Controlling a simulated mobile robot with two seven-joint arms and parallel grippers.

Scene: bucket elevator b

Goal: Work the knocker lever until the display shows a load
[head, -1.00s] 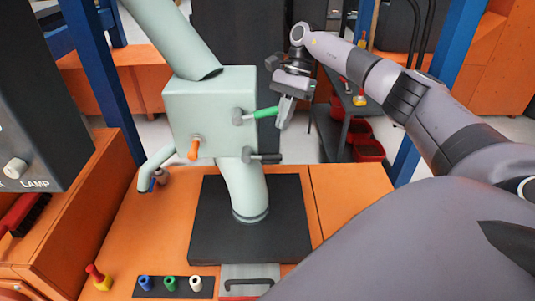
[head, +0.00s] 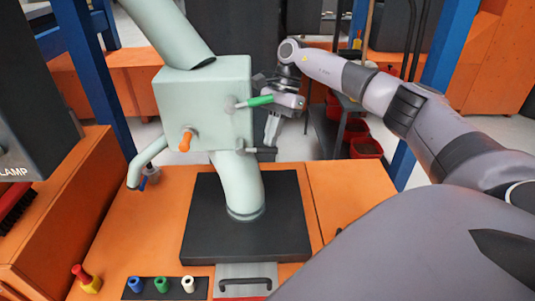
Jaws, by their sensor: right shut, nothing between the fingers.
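A pale green box (head: 203,112) on a bent pipe carries three levers. One with a green handle (head: 260,101) points right from its right side. One with an orange handle (head: 185,142) hangs on the front. A short dark lever (head: 260,150) points right, lower down. I cannot tell from labels which is the knocker. My right gripper (head: 269,141) is shut and empty, pointing down beside the box. Its tips are close to the dark lever's outer end; I cannot tell whether they touch. My left gripper is out of view. No display reading is visible.
A dark panel (head: 35,100) marked LAMP stands at the left edge. Blue, green and white pegs sit on a black strip (head: 147,293) at the front, beside a red-and-yellow knob (head: 86,278). Blue posts flank the orange bench (head: 345,195), whose right part is mostly clear.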

